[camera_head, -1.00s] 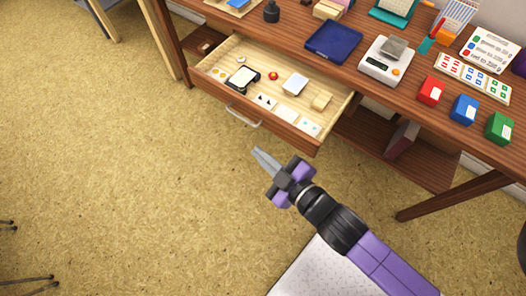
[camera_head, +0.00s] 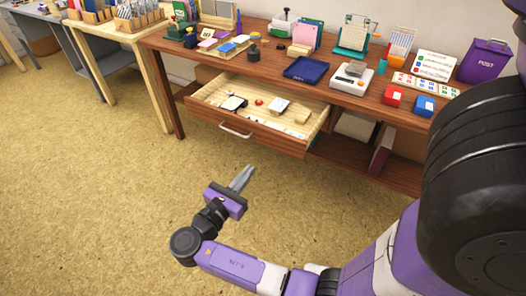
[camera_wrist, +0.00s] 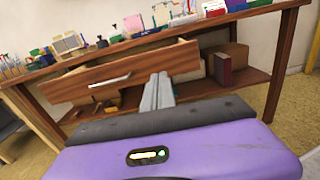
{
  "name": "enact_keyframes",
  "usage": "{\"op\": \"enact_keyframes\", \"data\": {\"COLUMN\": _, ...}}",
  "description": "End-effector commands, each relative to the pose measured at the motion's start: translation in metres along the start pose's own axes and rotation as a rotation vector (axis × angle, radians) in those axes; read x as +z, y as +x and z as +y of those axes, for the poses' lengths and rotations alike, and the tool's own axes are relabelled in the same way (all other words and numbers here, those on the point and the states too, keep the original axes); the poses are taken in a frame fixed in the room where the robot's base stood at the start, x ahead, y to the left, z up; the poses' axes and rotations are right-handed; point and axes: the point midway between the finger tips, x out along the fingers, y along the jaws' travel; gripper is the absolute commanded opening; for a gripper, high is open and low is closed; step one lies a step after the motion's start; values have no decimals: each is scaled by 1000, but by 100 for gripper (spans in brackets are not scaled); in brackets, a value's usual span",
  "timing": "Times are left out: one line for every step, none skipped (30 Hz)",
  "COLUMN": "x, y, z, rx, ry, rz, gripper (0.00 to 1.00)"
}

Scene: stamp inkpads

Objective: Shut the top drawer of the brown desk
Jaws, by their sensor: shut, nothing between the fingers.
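The brown desk (camera_head: 375,104) stands across the back of the head view. Its top drawer (camera_head: 265,134) is pulled out, with a light wooden inside and a silver bar handle (camera_head: 235,131) on its brown front. Small stationery items lie in the drawer. My gripper (camera_head: 243,177) is shut and empty, in front of and below the drawer, apart from it. In the wrist view the drawer front (camera_wrist: 120,78) and handle (camera_wrist: 109,81) show beyond my gripper (camera_wrist: 157,92), left of the fingers.
The desktop holds a blue tray (camera_head: 307,68), a white scale (camera_head: 351,76), red (camera_head: 393,95) and blue (camera_head: 424,106) boxes and a purple post box (camera_head: 484,61). A lower shelf (camera_wrist: 205,88) lies under the drawer. The floor in front is clear.

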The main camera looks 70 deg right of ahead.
Motion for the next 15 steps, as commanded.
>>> {"op": "enact_keyframes", "data": {"x": 0, "y": 1, "z": -1, "rx": -4, "ry": -16, "rz": 1, "gripper": 0}}
{"op": "enact_keyframes", "data": {"x": -1, "y": 2, "z": -1, "rx": -4, "ry": -22, "rz": 2, "gripper": 0}}
{"op": "enact_keyframes", "data": {"x": -1, "y": 4, "z": -1, "rx": -4, "ry": -27, "rz": 2, "gripper": 0}}
{"op": "enact_keyframes", "data": {"x": -1, "y": 6, "z": -1, "rx": -4, "ry": -28, "rz": 3, "gripper": 0}}
{"op": "enact_keyframes", "data": {"x": -1, "y": 9, "z": -1, "rx": -3, "ry": -28, "rz": 3, "gripper": 0}}
{"op": "enact_keyframes", "data": {"x": -2, "y": 14, "z": -1, "rx": -4, "ry": -27, "rz": 3, "gripper": 0}}
{"op": "enact_keyframes", "data": {"x": -2, "y": 19, "z": -2, "rx": -5, "ry": -27, "rz": 3, "gripper": 0}}
{"op": "enact_keyframes", "data": {"x": -2, "y": 24, "z": -2, "rx": -5, "ry": -26, "rz": 3, "gripper": 0}}
{"op": "enact_keyframes", "data": {"x": -2, "y": 31, "z": -2, "rx": -5, "ry": -26, "rz": 4, "gripper": 0}}
{"op": "enact_keyframes", "data": {"x": -3, "y": 36, "z": -2, "rx": -4, "ry": -26, "rz": 4, "gripper": 0}}
{"op": "enact_keyframes", "data": {"x": -3, "y": 43, "z": -2, "rx": -5, "ry": -25, "rz": 4, "gripper": 0}}
{"op": "enact_keyframes", "data": {"x": -3, "y": 51, "z": -2, "rx": -6, "ry": -24, "rz": 4, "gripper": 0}}
{"op": "enact_keyframes", "data": {"x": -3, "y": 56, "z": -2, "rx": -4, "ry": -24, "rz": 4, "gripper": 0}}
{"op": "enact_keyframes", "data": {"x": -3, "y": 62, "z": -2, "rx": -5, "ry": -24, "rz": 4, "gripper": 0}}
{"op": "enact_keyframes", "data": {"x": -3, "y": 71, "z": -2, "rx": -4, "ry": -24, "rz": 4, "gripper": 0}}
